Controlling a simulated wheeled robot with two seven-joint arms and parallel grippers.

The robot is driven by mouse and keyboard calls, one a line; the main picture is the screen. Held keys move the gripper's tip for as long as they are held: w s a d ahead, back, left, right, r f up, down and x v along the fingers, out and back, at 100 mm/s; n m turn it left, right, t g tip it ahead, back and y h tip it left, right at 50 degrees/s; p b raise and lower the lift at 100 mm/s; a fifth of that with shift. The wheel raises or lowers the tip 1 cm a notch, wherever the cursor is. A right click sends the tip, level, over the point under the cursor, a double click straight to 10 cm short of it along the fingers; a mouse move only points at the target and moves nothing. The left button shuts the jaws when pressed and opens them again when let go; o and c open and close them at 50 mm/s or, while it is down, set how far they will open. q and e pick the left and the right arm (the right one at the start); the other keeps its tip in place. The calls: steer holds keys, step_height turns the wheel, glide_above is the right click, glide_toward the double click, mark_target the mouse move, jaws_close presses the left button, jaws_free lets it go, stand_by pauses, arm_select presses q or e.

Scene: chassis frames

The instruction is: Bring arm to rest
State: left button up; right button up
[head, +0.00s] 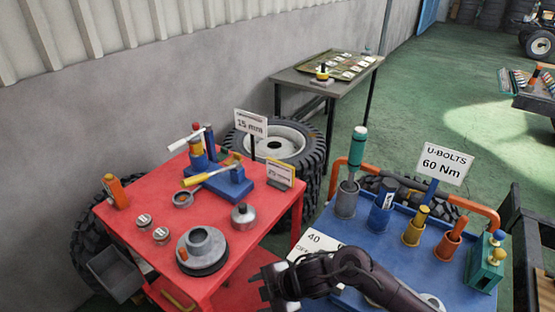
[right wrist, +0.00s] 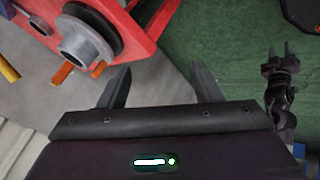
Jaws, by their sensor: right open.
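My right gripper (head: 268,287) is at the bottom of the head view, in front of the gap between the red cart and the blue cart. In the right wrist view its two fingers (right wrist: 161,88) are spread wide with nothing between them, above the floor. Another dark gripper, apparently my left one (right wrist: 279,52), shows small at the right edge of the right wrist view, apart from the right gripper; its jaw state is too small to tell. The left gripper does not show in the head view.
The red cart (head: 128,222) at left bears a grey flanged hub (head: 203,246), a hammer and small parts. The blue cart (head: 395,244) at right bears tools in holders and a U-bolts sign (head: 443,164). A side table (head: 290,78) stands behind.

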steer(key=s+d+r+m+t+h, duration=0.1)
steer(key=d+r+m+t+h, duration=0.1)
steer(key=d+r+m+t, duration=0.65)
steer(key=s+d+f+m+g+h, duration=0.3)
steer(key=s+d+m+g+h, duration=0.35)
steer(key=s+d+m, duration=0.75)
step_height(320, 180, down, 31)
steer(key=n+g+y+b, duration=0.1)
steer(key=g+b, duration=0.1)
steer(key=s+d+f, duration=0.2)
steer(key=s+f, duration=0.8)
steer(key=s+d+f+g+b, duration=0.1)
steer(key=s+d+f, duration=0.1)
steer(key=s+f, duration=0.7)
steer(key=shift+s+d+f+g, duration=0.2)
steer(key=shift+s+f+g, duration=0.15)
steer(key=shift+f, duration=0.35)
steer(key=shift+n, duration=0.25)
